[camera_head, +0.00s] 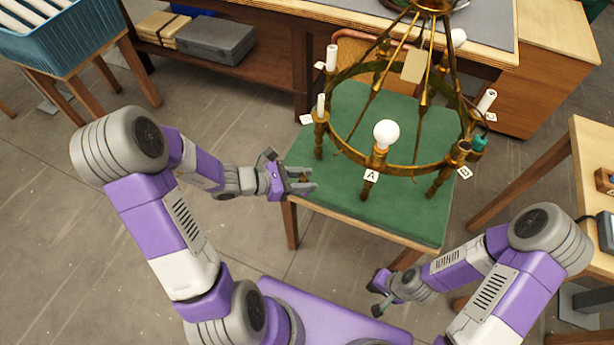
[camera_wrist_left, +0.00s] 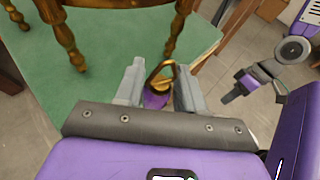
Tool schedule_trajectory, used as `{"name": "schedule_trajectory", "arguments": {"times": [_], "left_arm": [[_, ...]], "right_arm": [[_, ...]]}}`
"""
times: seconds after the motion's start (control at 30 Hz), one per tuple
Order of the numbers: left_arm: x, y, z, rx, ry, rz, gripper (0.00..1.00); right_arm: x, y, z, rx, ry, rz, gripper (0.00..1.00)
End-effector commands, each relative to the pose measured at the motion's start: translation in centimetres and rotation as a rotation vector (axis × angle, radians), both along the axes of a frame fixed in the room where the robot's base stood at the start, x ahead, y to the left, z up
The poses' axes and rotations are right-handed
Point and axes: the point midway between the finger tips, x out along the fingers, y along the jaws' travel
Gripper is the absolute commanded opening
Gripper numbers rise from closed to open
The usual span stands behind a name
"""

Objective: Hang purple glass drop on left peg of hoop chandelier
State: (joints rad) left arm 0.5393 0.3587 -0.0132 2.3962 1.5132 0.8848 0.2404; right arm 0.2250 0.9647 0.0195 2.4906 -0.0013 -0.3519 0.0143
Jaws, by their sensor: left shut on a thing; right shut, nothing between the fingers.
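The brass hoop chandelier (camera_head: 415,171) stands on the green-topped table, with candle sleeves, a round white bulb and tags, A and B legible, around its ring. My left gripper (camera_head: 306,181) is left of the ring, above the table's left edge. In the left wrist view it (camera_wrist_left: 160,92) is shut on the purple glass drop (camera_wrist_left: 156,101), whose brass loop points up between the fingers. Part of the drop is hidden by the gripper body. I cannot make out which peg is the left one. My right gripper (camera_head: 378,294) is shut and empty, low in front of the table.
The green table top (camera_head: 345,100) is bare on its left side. A teal part (camera_head: 480,143) sits on the ring by tag B. A workbench (camera_head: 285,12) stands behind, a wooden table (camera_head: 590,150) at right, and a blue crate (camera_head: 60,40) at far left.

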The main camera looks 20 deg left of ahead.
Motion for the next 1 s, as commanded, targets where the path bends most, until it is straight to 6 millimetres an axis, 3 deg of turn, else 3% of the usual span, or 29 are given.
{"name": "schedule_trajectory", "arguments": {"times": [1.0], "left_arm": [[6.8, -3.7, -0.3, -0.001, 0.000, -0.006, 0.09]], "right_arm": [[0.0, 0.0, -0.7, 0.000, 0.000, 0.000, 0.00]]}}
